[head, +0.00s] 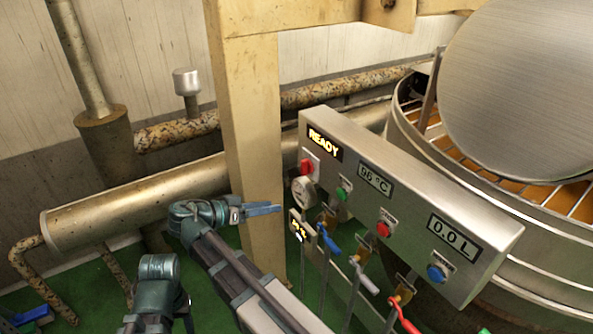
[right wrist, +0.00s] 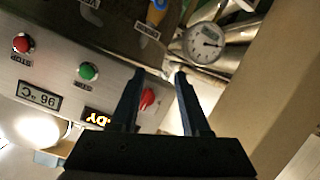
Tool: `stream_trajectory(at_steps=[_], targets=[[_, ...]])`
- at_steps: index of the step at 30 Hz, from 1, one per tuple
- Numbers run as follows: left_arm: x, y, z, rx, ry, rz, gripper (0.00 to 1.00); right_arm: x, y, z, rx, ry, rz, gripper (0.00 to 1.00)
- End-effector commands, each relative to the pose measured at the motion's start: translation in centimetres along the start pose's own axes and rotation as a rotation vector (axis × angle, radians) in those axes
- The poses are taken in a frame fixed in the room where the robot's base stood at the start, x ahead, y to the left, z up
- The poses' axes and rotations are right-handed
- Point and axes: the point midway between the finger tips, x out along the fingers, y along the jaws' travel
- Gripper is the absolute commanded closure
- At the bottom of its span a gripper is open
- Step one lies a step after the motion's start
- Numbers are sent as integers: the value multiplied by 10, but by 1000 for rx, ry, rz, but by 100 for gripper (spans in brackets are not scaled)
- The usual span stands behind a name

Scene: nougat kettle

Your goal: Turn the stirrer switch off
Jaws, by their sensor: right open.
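A red switch knob (head: 307,166) sits on the left end of the steel control panel (head: 400,205), below the lit READY display. Its label is too small to read. In the right wrist view the red knob (right wrist: 148,99) shows between the fingers, close to the left one, upside down with the panel. My right gripper (head: 262,209) is to the left of and lower than the knob in the head view, apart from it. In the wrist view its two fingers (right wrist: 159,73) are spread with nothing held between them.
The panel carries a green button (head: 341,194), a red button (head: 383,229) and a blue button (head: 437,272). A round gauge (head: 303,191) and valve levers (head: 329,239) are below. A beige post (head: 252,130) stands behind my gripper. The kettle (head: 540,205) is right.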

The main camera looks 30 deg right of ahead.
Motion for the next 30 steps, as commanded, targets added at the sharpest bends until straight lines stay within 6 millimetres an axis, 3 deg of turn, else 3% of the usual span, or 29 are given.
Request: stream_trajectory(at_steps=[3,6,14,20,30], targets=[[0,0,0,0,0,0,50,-26,-1,-32,196,165,39,54],[0,0,0,0,0,0,50,-40,1,-48,307,256,49,54],[0,0,0,0,0,0,50,-51,5,-60,393,323,53,54],[0,0,0,0,0,0,50,-34,8,-64,390,321,55,54],[0,0,0,0,0,0,50,31,16,-84,389,319,56,54]])
